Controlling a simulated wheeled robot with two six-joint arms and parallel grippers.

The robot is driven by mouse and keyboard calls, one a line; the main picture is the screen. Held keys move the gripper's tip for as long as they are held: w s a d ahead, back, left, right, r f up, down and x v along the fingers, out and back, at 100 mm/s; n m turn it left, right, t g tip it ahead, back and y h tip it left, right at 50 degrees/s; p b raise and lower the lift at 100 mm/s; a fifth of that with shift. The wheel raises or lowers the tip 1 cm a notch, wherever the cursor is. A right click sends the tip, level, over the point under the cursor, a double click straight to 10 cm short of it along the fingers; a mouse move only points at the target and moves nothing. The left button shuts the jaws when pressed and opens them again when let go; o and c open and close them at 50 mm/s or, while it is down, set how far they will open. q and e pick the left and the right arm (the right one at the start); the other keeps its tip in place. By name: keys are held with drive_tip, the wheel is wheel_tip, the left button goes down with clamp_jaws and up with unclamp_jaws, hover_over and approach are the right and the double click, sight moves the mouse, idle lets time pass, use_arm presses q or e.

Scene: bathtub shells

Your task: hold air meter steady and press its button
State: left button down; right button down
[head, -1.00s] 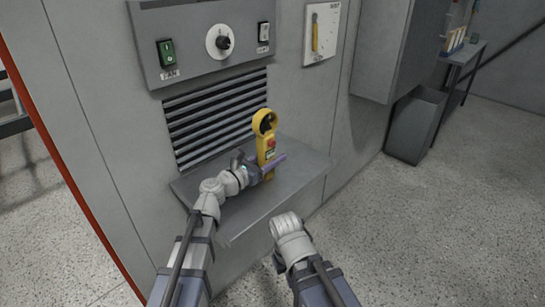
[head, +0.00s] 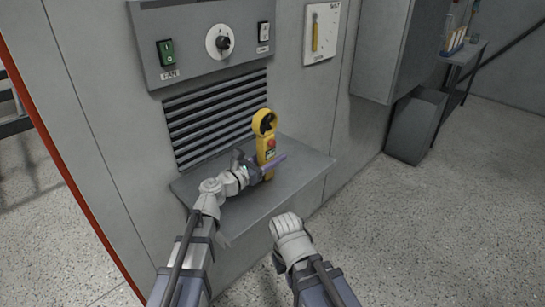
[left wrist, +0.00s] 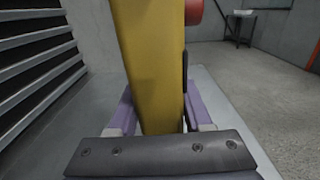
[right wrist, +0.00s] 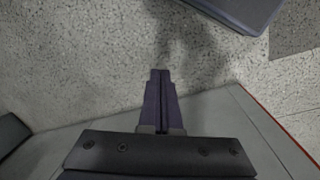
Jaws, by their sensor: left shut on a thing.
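The yellow air meter (head: 265,152) stands upright on the grey shelf (head: 235,212), in front of the louvred vent. Its round fan head is at the top and its red button (head: 271,142) is on the body, facing out from the wall. My left gripper (head: 270,168) is shut around the lower body. In the left wrist view the yellow body (left wrist: 150,60) sits between the purple fingers, with the red button (left wrist: 194,12) sticking out at the upper right. My right gripper (right wrist: 160,95) has its fingers together, empty, in front of the shelf and apart from the meter.
A control panel (head: 188,60) with a green switch, a knob and a second switch is above the vent (head: 215,115). A white board (head: 322,30) hangs to its right. A grey bin (head: 415,125) and a side table (head: 465,55) stand further right. The floor before the shelf is open.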

sight(272, 143)
idle(0.7)
drive_tip(key=w+d+r+m+t+y, duration=0.2)
drive_tip(key=w+d+r+m+y, duration=0.2)
drive_tip(key=w+r+m+y, duration=0.9)
wheel_tip(272, 143, up, 15)
drive_tip(key=w+d+m+g+y, duration=0.1)
drive_tip(key=m+y, duration=0.2)
drive_tip(key=y, duration=0.6)
drive_tip(key=shift+w+d+r+m+y, duration=0.15)
drive_tip(key=shift+w+m+y, duration=0.15)
drive_tip(key=shift+w+m, duration=0.1)
drive_tip(key=w+a, duration=0.6)
drive_tip(key=shift+w, duration=0.15)
drive_tip(key=shift+a, duration=0.2)
idle(0.7)
